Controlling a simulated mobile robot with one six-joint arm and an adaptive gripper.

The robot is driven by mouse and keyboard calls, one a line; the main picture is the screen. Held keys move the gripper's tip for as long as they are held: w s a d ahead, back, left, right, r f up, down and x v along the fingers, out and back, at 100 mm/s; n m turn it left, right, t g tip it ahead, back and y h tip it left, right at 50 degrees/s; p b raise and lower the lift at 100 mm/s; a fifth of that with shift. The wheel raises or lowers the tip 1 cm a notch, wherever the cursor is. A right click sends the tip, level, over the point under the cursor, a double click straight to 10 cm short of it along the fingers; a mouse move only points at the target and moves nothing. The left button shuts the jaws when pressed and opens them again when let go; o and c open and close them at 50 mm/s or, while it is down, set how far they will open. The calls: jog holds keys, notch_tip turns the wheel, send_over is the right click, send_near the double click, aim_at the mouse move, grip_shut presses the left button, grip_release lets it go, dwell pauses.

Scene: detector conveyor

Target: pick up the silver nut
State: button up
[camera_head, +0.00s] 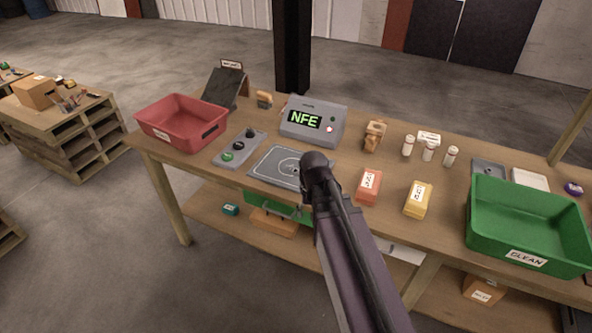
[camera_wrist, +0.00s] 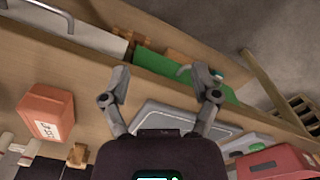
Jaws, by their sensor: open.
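I cannot make out a silver nut in either view. A grey detector pad (camera_head: 268,167) with ring markings lies on the workbench in front of the display unit, and my arm covers its right part in the head view. The pad (camera_wrist: 168,112) also shows in the wrist view, partly hidden by my gripper body. My gripper (camera_wrist: 162,82) is open and empty, its two fingers spread apart over the pad's near side and the bench's front edge. In the head view my arm hides the fingers.
The display unit (camera_head: 328,130) reads NFE. A red bin (camera_head: 170,128) and a button panel (camera_head: 240,148) stand left. An orange box (camera_head: 369,186), a yellow box (camera_head: 418,199), white bottles (camera_head: 428,152) and a green CLEAN bin (camera_head: 498,247) stand right. Below is a shelf (camera_head: 200,204).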

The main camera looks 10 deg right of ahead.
jog(key=w+r+m+p, duration=0.3)
jog(key=w+r+p, duration=0.1)
jog(key=w, duration=0.8)
jog(key=w+r+m+p, duration=0.3)
jog(key=w+r+p, duration=0.1)
jog(key=w, duration=0.8)
jog(key=shift+w+r, duration=0.25)
jog(key=shift+r, duration=0.45)
jog(key=shift+a, duration=0.1)
jog(key=b, duration=0.8)
send_over(295, 172)
jog(key=f, duration=0.8)
jog(key=shift+w+f, duration=0.2)
jog(key=shift+f, duration=0.15)
jog(key=shift+f+b, duration=2.6)
jog(key=shift+b, duration=0.15)
jog(key=shift+s, duration=0.1)
grip_shut()
